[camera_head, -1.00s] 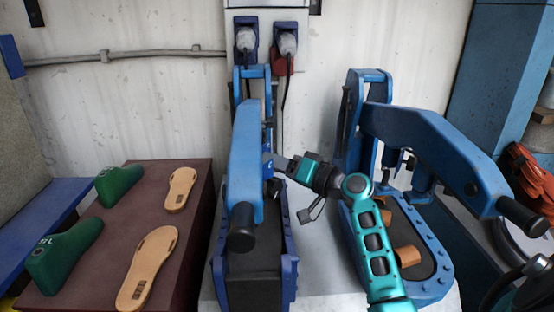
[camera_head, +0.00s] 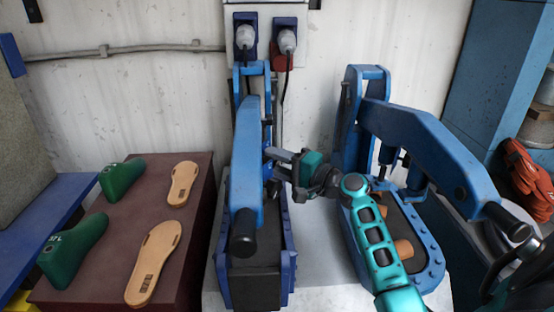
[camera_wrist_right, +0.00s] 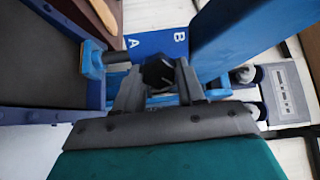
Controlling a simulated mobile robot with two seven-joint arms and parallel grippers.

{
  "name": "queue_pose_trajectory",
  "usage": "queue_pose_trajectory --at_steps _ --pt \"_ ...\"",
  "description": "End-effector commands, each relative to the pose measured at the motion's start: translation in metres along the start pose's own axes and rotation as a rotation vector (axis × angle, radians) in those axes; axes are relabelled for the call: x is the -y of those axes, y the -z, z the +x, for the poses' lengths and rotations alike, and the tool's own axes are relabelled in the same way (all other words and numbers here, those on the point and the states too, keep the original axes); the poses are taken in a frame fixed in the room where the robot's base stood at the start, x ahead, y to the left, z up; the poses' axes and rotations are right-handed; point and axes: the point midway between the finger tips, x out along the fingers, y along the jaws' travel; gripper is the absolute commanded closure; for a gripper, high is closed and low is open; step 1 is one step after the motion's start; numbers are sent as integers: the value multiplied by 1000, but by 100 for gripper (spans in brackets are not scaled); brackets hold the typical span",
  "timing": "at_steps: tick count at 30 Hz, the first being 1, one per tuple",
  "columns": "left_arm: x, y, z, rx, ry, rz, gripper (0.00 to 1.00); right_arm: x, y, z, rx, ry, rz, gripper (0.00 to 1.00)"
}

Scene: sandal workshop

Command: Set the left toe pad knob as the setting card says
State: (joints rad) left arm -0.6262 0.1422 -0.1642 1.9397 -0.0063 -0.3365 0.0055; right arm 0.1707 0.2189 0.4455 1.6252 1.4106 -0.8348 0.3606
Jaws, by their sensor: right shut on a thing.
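In the right wrist view, my right gripper (camera_wrist_right: 159,80) is shut on a dark faceted knob (camera_wrist_right: 158,70), with one finger on either side. A blue plate (camera_wrist_right: 152,45) with white letters A and B lies just behind the knob. In the head view, my right gripper (camera_head: 275,163) reaches from the right to the side of the left press (camera_head: 247,150), under its blue arm. The knob is hidden there by the press arm and gripper. I cannot read a setting card in either view. My left gripper is not in view.
The right press (camera_head: 420,150) stands close beside my right arm, with brown pieces on its bed. Sandal soles (camera_head: 153,262) and green lasts (camera_head: 72,250) lie on the brown table (camera_head: 100,270) at left. Plugs (camera_head: 287,42) hang on the wall behind.

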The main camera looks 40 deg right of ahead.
Motion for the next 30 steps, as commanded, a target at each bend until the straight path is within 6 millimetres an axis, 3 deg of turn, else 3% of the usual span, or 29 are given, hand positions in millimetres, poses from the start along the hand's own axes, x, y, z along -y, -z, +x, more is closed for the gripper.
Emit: queue_pose_trajectory --at_steps 19,20,27,30 --pt "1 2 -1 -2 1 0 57 -1 0 0 1 -1 54 91" --pt "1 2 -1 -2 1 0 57 -1 0 0 1 -1 54 60" --pt "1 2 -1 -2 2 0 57 -1 0 0 0 -1 53 37" --pt "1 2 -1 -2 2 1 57 0 0 0 0 0 53 36"
